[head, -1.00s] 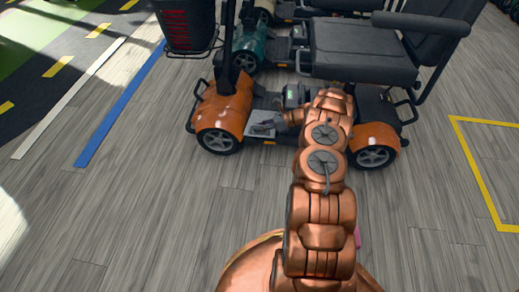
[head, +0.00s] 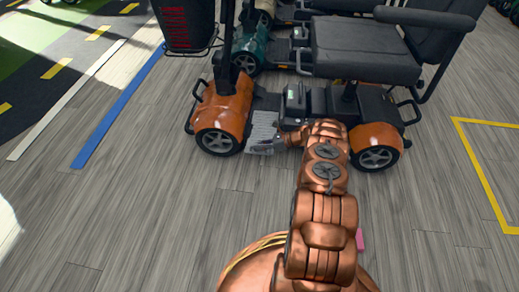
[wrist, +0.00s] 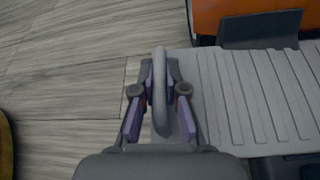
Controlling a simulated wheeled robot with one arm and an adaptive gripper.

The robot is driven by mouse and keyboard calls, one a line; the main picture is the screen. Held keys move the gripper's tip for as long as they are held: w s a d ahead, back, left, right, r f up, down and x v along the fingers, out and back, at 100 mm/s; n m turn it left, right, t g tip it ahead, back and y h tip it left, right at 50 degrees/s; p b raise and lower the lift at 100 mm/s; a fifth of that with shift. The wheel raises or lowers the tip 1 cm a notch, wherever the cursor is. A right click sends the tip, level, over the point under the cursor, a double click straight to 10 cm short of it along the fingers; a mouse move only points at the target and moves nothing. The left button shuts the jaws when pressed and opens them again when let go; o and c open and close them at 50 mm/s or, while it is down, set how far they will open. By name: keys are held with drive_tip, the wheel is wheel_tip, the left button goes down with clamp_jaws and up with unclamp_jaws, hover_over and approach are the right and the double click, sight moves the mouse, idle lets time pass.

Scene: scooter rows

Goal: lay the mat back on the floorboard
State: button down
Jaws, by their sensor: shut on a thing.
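The mat is a light grey ribbed sheet. In the head view the mat (head: 264,127) is at the orange scooter's (head: 222,112) floorboard, between its front wheel and seat base, with its near end at the scooter's near side. In the wrist view the mat (wrist: 250,95) fills the right side. My gripper (wrist: 160,78) has its fingers closed around a grey loop (wrist: 160,105) at the mat's left edge. In the head view my arm mostly hides the gripper. I cannot tell whether the mat is touching the floorboard, which it largely covers.
The scooter's seat (head: 362,48) overhangs to the right of the floorboard, and its steering column (head: 226,45) rises to the left. A teal scooter (head: 247,47) stands close behind. A blue line (head: 118,108) runs at left.

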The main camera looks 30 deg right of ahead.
drive_tip(key=shift+f, duration=0.55)
drive_tip(key=c, duration=1.2)
unclamp_jaws()
drive_tip(key=shift+r, duration=0.1)
drive_tip(key=p+v, duration=0.2)
drive_tip(key=v, duration=1)
